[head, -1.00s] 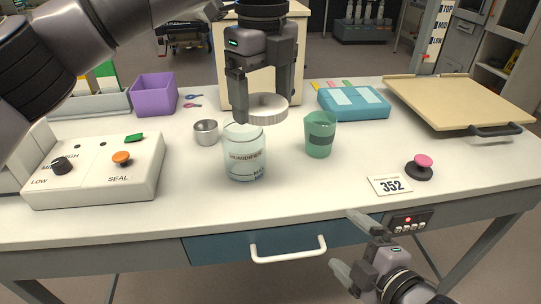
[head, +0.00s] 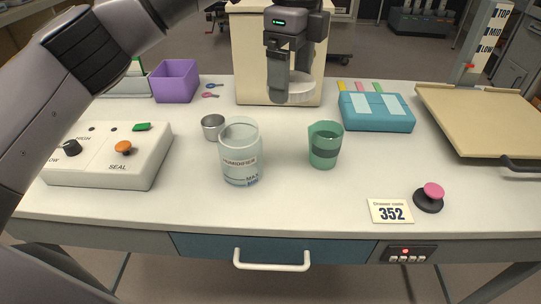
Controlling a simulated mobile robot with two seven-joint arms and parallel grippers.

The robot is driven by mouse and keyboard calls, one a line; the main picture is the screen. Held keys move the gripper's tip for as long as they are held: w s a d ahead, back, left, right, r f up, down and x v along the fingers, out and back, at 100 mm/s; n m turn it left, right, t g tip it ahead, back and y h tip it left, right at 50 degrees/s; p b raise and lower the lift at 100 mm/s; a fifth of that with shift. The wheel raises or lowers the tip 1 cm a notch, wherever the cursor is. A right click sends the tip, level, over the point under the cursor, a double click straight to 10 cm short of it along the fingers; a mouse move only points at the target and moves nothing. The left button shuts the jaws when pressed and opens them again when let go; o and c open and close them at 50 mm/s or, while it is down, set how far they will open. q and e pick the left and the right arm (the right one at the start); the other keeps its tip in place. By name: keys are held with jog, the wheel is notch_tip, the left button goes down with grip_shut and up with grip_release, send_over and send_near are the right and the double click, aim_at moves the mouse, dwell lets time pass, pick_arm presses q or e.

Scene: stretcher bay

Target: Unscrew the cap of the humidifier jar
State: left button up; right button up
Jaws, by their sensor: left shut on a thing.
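The humidifier jar (head: 241,150) is clear, with printed lettering, and stands upright and open-topped on the table. My left gripper (head: 291,88) is shut on the white round cap (head: 301,91), held in the air behind and right of the jar, apart from it. One finger hides part of the cap. My right gripper is out of the picture.
A green cup (head: 325,145) stands right of the jar and a small metal cup (head: 213,126) behind its left. A control box (head: 108,160) is at left. A teal case (head: 377,112), a tan tray (head: 470,115) and a pink button (head: 432,191) are at right. The front middle is clear.

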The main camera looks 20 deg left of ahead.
aim_at(287, 174)
pick_arm(q)
jog(key=shift+w, duration=0.1)
notch_tip(287, 174, down, 20)
jog(key=shift+r+p, duration=0.1)
jog(key=shift+p, duration=0.6)
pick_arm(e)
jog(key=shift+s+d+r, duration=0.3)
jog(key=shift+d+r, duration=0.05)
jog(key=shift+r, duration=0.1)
pick_arm(q)
jog(key=shift+f, duration=0.2)
jog(key=o, duration=1)
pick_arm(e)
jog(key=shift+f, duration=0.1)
